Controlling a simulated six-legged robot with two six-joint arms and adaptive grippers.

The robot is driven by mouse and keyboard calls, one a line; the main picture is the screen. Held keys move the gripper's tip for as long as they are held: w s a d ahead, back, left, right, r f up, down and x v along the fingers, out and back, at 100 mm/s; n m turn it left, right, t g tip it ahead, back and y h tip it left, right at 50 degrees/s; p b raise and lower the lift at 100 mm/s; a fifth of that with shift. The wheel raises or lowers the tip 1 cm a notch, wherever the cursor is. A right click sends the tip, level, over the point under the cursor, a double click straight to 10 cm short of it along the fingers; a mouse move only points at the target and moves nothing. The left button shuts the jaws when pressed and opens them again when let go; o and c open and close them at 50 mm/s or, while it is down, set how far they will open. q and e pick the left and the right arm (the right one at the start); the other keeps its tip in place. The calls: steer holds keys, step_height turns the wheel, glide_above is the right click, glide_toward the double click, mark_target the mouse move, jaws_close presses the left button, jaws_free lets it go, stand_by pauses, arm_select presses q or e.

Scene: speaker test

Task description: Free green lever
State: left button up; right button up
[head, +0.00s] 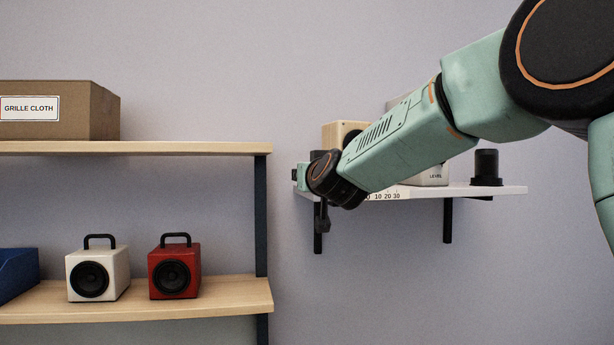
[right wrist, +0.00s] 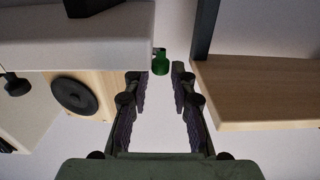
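The green lever (right wrist: 160,66) shows in the right wrist view as a small green piece with a dark tip, beside the end of the white wall shelf (right wrist: 90,48). My right gripper (right wrist: 161,73) is open, its two fingers apart and nothing gripped between them. The lever appears just past the fingertips, roughly in line with the gap; I cannot tell how far beyond. In the head view my right arm reaches to the left end of the white shelf (head: 512,190), and the wrist hides the lever. My left gripper is in neither view.
The white shelf bears a pale wooden speaker (head: 338,132), a partly hidden box marked LEVEL (head: 433,178) and a black cylinder (head: 486,166). Close by on the left, a wooden rack (head: 225,290) holds a white speaker (head: 112,270), a red speaker (head: 187,262) and a cardboard box (head: 90,110).

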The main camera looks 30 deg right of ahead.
steer(key=shift+o, duration=1.1)
steer(key=shift+w+f, duration=0.25)
step_height(320, 180, up, 10)
steer(key=shift+s+r, duration=0.1)
steer(key=shift+s, duration=0.2)
steer(key=shift+w, duration=0.2)
steer(key=shift+f, duration=0.25)
